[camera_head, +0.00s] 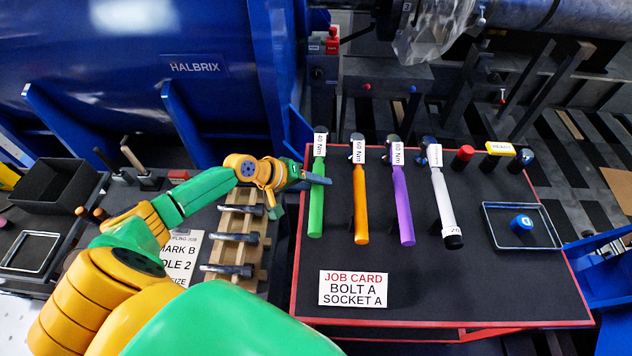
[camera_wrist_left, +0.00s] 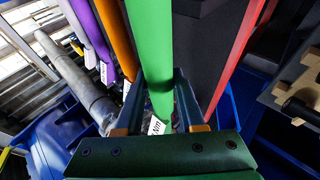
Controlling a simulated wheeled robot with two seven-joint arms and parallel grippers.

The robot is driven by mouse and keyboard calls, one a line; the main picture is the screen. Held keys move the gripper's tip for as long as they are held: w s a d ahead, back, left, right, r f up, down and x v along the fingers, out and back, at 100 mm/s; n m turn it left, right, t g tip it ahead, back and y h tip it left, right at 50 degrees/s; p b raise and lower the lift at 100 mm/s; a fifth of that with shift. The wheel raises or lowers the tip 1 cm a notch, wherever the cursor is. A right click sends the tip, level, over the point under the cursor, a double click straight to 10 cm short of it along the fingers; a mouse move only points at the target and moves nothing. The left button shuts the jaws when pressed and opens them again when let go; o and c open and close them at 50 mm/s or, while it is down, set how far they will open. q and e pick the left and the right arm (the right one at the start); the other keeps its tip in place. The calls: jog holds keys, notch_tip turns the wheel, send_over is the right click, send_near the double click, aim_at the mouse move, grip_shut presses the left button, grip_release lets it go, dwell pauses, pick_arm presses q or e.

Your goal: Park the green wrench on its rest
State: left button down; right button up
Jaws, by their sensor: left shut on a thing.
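The green wrench (camera_head: 316,212) has a 40 Nm label near its head and stands at the left end of a row of wrenches over the red-edged dark table (camera_head: 440,285). My left gripper (camera_head: 318,180) is shut on its green handle, below the label. In the left wrist view the green handle (camera_wrist_left: 151,45) runs between the two fingers (camera_wrist_left: 160,105). I cannot tell whether the wrench touches its rest, which is hidden. My right gripper is not in view.
Orange (camera_head: 361,205), purple (camera_head: 403,210) and white (camera_head: 442,205) wrenches stand close to the right. A job card (camera_head: 353,288) lies in front. A wire-edged tray (camera_head: 496,240) holds a blue piece. A wooden rack (camera_head: 228,225) with dark bolts is on the left.

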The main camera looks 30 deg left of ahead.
pick_arm(q)
jog(key=shift+f+b, duration=0.8)
jog(key=shift+f, duration=0.15)
jog(key=shift+c, duration=2.4)
grip_release()
jog(key=shift+o, duration=0.2)
jog(key=shift+s, duration=0.1)
jog(key=v, duration=0.7)
jog(key=shift+r, duration=0.1)
